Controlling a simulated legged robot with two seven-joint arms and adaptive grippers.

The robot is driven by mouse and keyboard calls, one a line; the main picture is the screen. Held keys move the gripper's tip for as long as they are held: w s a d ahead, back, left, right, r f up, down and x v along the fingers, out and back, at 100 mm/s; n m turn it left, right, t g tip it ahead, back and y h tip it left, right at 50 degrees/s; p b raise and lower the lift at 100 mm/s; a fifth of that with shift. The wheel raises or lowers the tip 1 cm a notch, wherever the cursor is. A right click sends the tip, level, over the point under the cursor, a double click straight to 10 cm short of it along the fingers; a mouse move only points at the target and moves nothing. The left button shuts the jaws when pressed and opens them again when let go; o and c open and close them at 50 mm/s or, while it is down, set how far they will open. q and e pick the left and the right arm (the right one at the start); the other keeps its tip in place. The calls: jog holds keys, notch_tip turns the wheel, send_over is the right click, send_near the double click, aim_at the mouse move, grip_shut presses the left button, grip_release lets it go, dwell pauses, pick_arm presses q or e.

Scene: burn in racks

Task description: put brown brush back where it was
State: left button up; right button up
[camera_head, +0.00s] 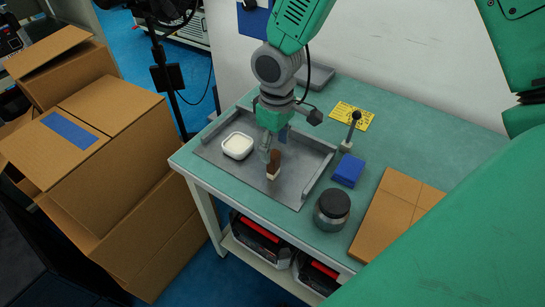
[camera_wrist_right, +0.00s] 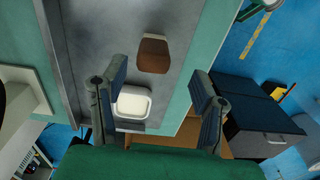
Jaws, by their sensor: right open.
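The brown brush (camera_head: 274,158), with a pale lower end, is on the grey metal tray (camera_head: 294,190), right of the white dish (camera_head: 237,146). It looks upright in the head view. In the wrist view the brush (camera_wrist_right: 153,56) lies beyond the fingertips, clear of both fingers. My right gripper (camera_head: 268,148) is just behind and left of the brush in the head view and partly overlaps it. In the wrist view the right gripper (camera_wrist_right: 157,100) has its fingers wide apart with nothing held; the white dish (camera_wrist_right: 132,103) shows between them. My left gripper is not in view.
On the green table (camera_head: 400,145) are a blue block (camera_head: 348,170), a dark-lidded jar (camera_head: 332,210), a black-knobbed lever (camera_head: 352,130), a yellow label (camera_head: 352,115) and a flat cardboard box (camera_head: 391,205). Large cardboard boxes (camera_head: 95,150) stand left of the table. The table's back right is clear.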

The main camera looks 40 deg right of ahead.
jog(key=r, duration=0.1)
jog(key=d+r, duration=0.1)
jog(key=r, duration=0.1)
jog(key=d+r, duration=0.1)
jog(key=shift+r, duration=0.25)
jog(key=shift+a+r, duration=0.1)
jog(key=shift+a, duration=0.6)
